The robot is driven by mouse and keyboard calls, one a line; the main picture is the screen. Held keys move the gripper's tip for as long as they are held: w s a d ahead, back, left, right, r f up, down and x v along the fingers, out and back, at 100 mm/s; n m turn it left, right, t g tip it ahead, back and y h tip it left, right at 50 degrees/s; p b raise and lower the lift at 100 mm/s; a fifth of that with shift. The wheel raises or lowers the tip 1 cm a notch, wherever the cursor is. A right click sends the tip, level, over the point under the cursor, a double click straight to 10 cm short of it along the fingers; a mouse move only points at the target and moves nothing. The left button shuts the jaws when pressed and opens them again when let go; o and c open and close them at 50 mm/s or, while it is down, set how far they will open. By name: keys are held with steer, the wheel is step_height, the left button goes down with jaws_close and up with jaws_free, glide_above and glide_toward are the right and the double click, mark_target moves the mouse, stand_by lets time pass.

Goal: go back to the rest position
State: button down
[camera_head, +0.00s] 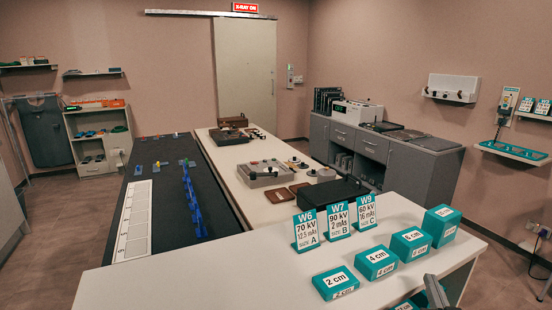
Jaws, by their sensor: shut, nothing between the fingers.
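My gripper (432,284) shows at the bottom edge, right of the middle, as a narrow grey shape over the near white table (240,285). Its fingers are together and I see nothing held. Teal blocks with size labels stand close by: the 2 cm block (335,282) to its left, the 4 cm block (376,261) and another teal block (411,243) behind it, and one more (441,225) further back. A teal block at the bottom edge is partly hidden beside my gripper. The rest of my arm is out of frame.
Teal cards W6 (307,231), W7 (337,222) and W9 (365,212) stand upright behind the blocks. A long table with a black top (168,250) and a blue rack (192,200) lies left. Grey cabinets (400,165) line the right wall. Floor is clear at far left.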

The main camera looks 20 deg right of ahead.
steer(key=s+a+f+n+y, duration=0.1)
steer(key=s+a+n+y, duration=0.1)
steer(key=s+a, duration=0.7)
steer(key=s+a+f+n+y, duration=0.1)
steer(key=s+a+n+y, duration=0.2)
steer(key=s+a, duration=0.7)
steer(key=s+a+f+n+g+y, duration=0.1)
steer(key=s+a+f+n+y, duration=0.1)
steer(key=s+a+y, duration=0.3)
steer(key=s+a+b, duration=0.1)
steer(key=s+a, duration=0.3)
steer(key=a, duration=0.4)
steer(key=shift+s+a+n+y, duration=0.15)
steer(key=shift+s+n+y, duration=0.15)
